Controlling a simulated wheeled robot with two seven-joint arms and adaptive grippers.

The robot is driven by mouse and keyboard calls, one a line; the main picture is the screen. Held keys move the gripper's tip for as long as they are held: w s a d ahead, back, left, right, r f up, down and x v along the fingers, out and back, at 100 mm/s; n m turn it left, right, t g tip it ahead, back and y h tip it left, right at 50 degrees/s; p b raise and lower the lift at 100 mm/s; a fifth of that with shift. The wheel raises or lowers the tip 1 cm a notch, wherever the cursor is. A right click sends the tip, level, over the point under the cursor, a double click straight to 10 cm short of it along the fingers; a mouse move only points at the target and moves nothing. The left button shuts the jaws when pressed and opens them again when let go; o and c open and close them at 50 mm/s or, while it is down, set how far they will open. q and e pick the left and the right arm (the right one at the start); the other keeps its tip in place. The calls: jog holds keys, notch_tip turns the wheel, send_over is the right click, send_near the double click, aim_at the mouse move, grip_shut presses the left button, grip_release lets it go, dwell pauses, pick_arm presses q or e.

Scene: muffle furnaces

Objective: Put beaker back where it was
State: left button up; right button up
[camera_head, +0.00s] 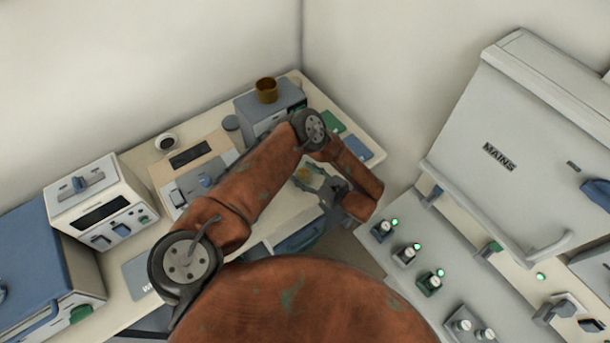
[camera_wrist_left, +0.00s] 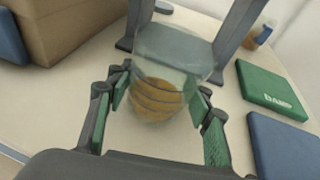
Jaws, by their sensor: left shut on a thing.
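The beaker (camera_wrist_left: 160,80) is clear glass with a brown, ridged content in its lower part. In the left wrist view it stands between the green-padded fingers of my left gripper (camera_wrist_left: 160,103), which is shut on it. In the head view the gripper (camera_head: 308,180) is over the front right part of the bench, and the beaker shows only as a small yellowish patch (camera_head: 303,173). I cannot tell whether its base touches the bench. My right gripper is not in view.
A grey box-shaped device (camera_head: 250,106) with a brown pot (camera_head: 266,90) on top stands behind. A green pad (camera_wrist_left: 272,89) and a blue pad (camera_wrist_left: 283,145) lie to the right. A beige device (camera_head: 180,165) is left; the MAINS cabinet (camera_head: 530,140) is far right.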

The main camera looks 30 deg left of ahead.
pick_arm(q)
jog(key=shift+f, duration=0.3)
jog(key=shift+f, duration=0.1)
jog(key=o, duration=1.2)
jog(key=shift+f, duration=0.1)
jog(key=shift+r, duration=0.25)
jog(key=v, duration=1.2)
jog(key=shift+f, duration=0.1)
